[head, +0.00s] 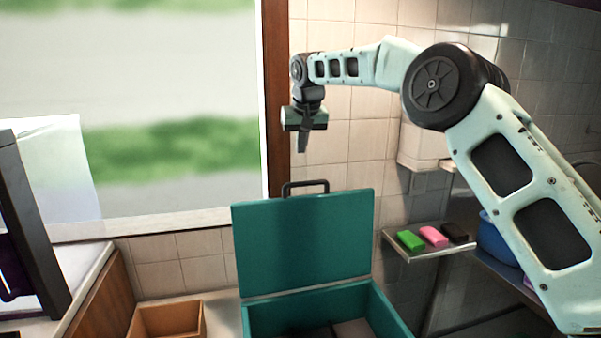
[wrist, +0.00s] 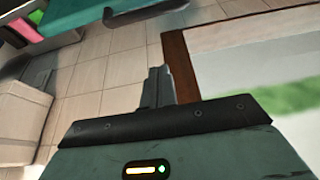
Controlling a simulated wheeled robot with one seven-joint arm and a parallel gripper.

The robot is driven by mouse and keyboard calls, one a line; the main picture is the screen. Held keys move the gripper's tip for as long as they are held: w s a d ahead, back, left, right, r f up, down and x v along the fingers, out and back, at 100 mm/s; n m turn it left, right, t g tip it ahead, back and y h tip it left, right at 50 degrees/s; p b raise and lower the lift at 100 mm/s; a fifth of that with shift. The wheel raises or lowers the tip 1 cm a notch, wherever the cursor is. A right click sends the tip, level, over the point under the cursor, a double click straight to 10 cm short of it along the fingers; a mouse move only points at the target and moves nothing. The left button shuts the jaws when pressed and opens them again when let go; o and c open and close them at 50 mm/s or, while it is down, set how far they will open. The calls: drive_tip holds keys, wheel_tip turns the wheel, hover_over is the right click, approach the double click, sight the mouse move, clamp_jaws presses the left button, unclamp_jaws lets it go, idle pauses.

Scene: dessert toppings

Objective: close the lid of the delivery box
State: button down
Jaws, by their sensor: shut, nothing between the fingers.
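The delivery box (head: 392,308) is a teal box at the bottom centre of the head view. Its teal lid (head: 305,240) stands raised, close to upright, at the back of the box, with a dark handle (head: 305,185) on its top edge. My gripper (head: 301,143) is shut and empty, pointing down, above the handle and apart from it in the picture. In the wrist view the fingers of my gripper (wrist: 157,80) are together, and part of the teal lid (wrist: 90,14) with its dark handle shows at the top. The box's inside is only partly visible.
A brown wooden tray (head: 165,318) stands left of the box. A shelf (head: 425,254) at right holds a green block (head: 410,240), a pink block (head: 433,236) and a dark block (head: 455,232). A blue bowl (head: 492,238) is beside them. A window and tiled wall are behind.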

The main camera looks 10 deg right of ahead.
wheel_tip(320, 180, down, 8)
drive_tip(key=p, duration=0.5)
drive_tip(key=shift+s+f, duration=0.2)
drive_tip(key=shift+s, duration=0.1)
idle(0.3)
